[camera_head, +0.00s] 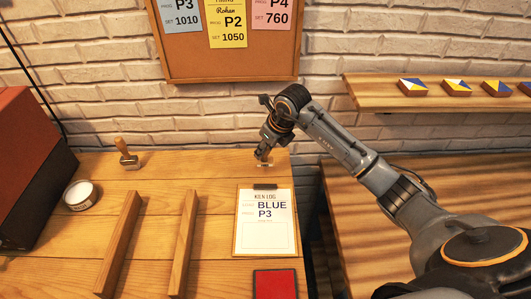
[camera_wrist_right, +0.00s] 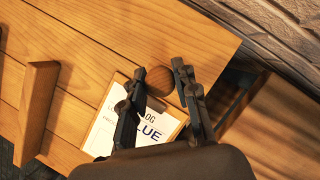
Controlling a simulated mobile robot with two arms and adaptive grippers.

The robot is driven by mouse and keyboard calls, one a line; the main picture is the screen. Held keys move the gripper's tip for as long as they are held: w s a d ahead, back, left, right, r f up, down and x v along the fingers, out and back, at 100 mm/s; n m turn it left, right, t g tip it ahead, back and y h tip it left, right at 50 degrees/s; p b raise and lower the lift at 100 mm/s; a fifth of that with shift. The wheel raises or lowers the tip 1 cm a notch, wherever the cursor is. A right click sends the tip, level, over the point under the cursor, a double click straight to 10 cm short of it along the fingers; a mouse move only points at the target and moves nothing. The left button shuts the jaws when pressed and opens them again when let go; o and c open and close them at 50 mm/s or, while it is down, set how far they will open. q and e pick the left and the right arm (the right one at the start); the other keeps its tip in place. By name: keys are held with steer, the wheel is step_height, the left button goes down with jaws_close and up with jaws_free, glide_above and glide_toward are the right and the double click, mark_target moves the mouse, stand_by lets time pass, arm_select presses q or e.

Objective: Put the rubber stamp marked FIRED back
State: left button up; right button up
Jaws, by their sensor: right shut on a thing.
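My right gripper (camera_head: 264,154) is over the back right corner of the wooden table, just behind the clipboard. In the right wrist view its fingers (camera_wrist_right: 161,84) are on either side of a round wooden stamp handle (camera_wrist_right: 159,80), shut on it. The pale base of this stamp (camera_head: 265,163) shows just below the fingers in the head view. Its marking is hidden, and I cannot tell whether it touches the table. A second stamp (camera_head: 127,158) with a wooden handle stands upright at the back left of the table. I cannot read its marking. My left gripper is not in view.
The clipboard (camera_head: 264,239) reads KILN LOG, BLUE, P3. A red pad (camera_head: 275,284) lies in front of it. Two wooden rails (camera_head: 183,242) cross the table. A white jar (camera_head: 80,195) and a dark red box (camera_head: 30,165) are left. A shelf (camera_head: 400,103) holds tiles.

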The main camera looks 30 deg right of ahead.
mark_target(266, 157)
steer(key=shift+w+d+f, duration=0.15)
steer(key=shift+f, duration=0.1)
step_height(266, 157, down, 3)
steer(key=shift+w+d+p, duration=0.15)
steer(key=shift+p, duration=0.8)
steer(key=shift+f, duration=0.25)
steer(key=shift+f, duration=0.1)
steer(key=shift+f, duration=0.2)
steer(key=o, duration=0.9)
steer(key=shift+r, duration=0.1)
